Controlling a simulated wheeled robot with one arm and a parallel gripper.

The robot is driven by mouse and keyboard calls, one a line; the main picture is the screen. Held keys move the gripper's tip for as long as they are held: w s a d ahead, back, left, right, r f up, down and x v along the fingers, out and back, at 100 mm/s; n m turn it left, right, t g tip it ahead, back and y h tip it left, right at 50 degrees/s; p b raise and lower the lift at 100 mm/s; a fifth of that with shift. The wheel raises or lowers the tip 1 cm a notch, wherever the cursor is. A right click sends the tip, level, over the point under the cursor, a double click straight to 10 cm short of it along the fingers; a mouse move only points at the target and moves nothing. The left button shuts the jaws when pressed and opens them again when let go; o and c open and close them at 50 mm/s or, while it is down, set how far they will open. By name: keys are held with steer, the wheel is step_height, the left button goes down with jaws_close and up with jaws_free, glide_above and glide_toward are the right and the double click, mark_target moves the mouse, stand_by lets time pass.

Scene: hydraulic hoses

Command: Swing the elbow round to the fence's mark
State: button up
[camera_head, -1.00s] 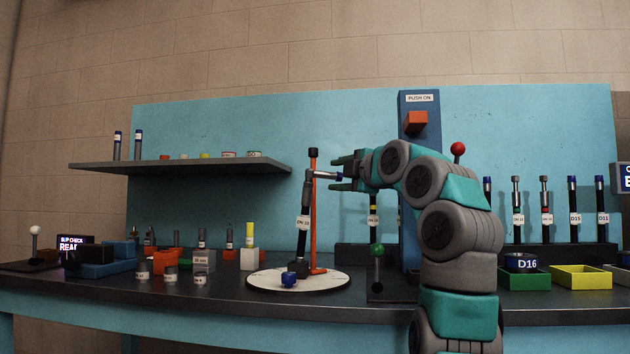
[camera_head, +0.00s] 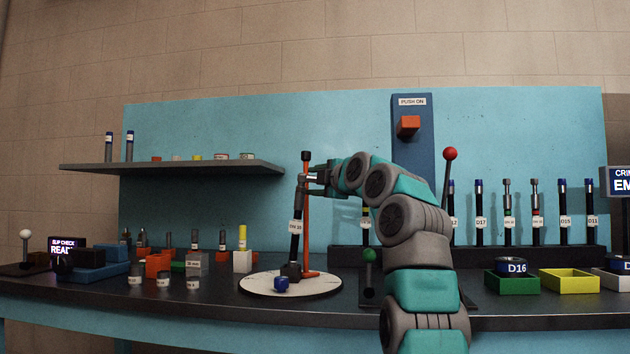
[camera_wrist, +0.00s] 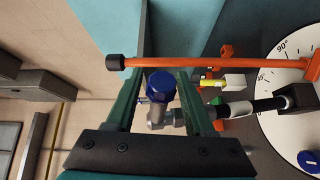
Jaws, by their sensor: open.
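A hose (camera_head: 296,228) with a black body and white label stands upright on a round white dial plate (camera_head: 325,286). At its top is a grey metal elbow (camera_wrist: 158,118), whose free end has a blue cap (camera_wrist: 160,84) in the wrist view. My gripper (camera_head: 318,178) is at the elbow's height. In the wrist view my gripper (camera_wrist: 160,88) is open, with one green finger on each side of the elbow's capped end; contact is not clear. An orange fence post (camera_head: 307,228) with a black top stands close beside the hose. The dial (camera_wrist: 283,50) shows 90° and 45° marks.
A blue column (camera_head: 412,160) with an orange push block stands behind my arm. A red-knobbed lever (camera_head: 450,154) and a green-knobbed lever (camera_head: 369,256) are nearby. A shelf (camera_head: 180,168) is at back left, with small fittings below. Green and yellow trays (camera_head: 569,282) lie right.

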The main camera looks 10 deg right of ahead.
jaws_close()
stand_by(0.3)
